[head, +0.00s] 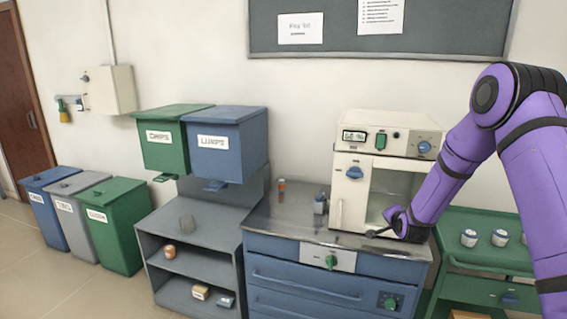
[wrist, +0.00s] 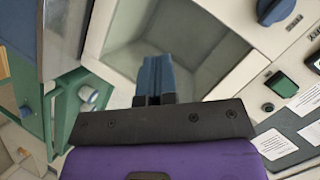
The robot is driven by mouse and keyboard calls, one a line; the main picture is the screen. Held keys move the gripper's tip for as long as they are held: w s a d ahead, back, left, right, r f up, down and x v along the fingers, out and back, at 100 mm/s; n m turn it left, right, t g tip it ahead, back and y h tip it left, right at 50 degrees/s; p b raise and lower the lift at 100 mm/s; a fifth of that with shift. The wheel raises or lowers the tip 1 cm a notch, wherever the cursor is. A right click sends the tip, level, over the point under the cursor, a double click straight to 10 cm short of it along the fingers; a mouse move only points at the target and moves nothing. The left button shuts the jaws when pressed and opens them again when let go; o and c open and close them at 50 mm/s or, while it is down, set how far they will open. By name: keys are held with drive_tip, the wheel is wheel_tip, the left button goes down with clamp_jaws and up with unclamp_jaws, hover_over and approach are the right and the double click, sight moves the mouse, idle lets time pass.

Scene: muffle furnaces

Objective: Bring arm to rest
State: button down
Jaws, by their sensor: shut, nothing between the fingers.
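My purple arm reaches in from the right in the head view. My gripper (head: 370,234) is at its end, low in front of the white muffle furnace (head: 352,206). In the wrist view my gripper (wrist: 155,62) has its blue fingers together with nothing between them. They point toward the furnace's pale, empty-looking chamber (wrist: 180,45). In the head view the arm hides the right part of the furnace. I cannot tell whether the fingertips touch the furnace or the counter.
The furnace stands on a metal-topped blue counter (head: 285,222). A green cart (head: 455,245) with several small jars is close on the right. Green and blue wall bins (head: 225,165) hang at left above a grey shelf (head: 160,225). Floor at the lower left is clear.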

drive_tip(key=s+a+r+n+g, duration=0.2)
drive_tip(key=s+r+n, duration=0.1)
drive_tip(key=s+r, duration=0.85)
drive_tip(key=s+a+r+n+g, duration=0.25)
drive_tip(key=s+r, duration=0.55)
drive_tip(key=r, duration=0.6)
drive_tip(key=s+r+n+g, duration=0.2)
drive_tip(key=s+n, duration=0.1)
drive_tip(key=s, duration=1.2)
drive_tip(key=s+a+r+n+g, duration=0.1)
drive_tip(key=s+r+n, duration=0.1)
drive_tip(key=s, duration=1.4)
drive_tip(key=shift+a+r+n+g+y, duration=0.15)
drive_tip(key=shift+r+n+g+y, duration=0.25)
drive_tip(key=shift+n, duration=0.15)
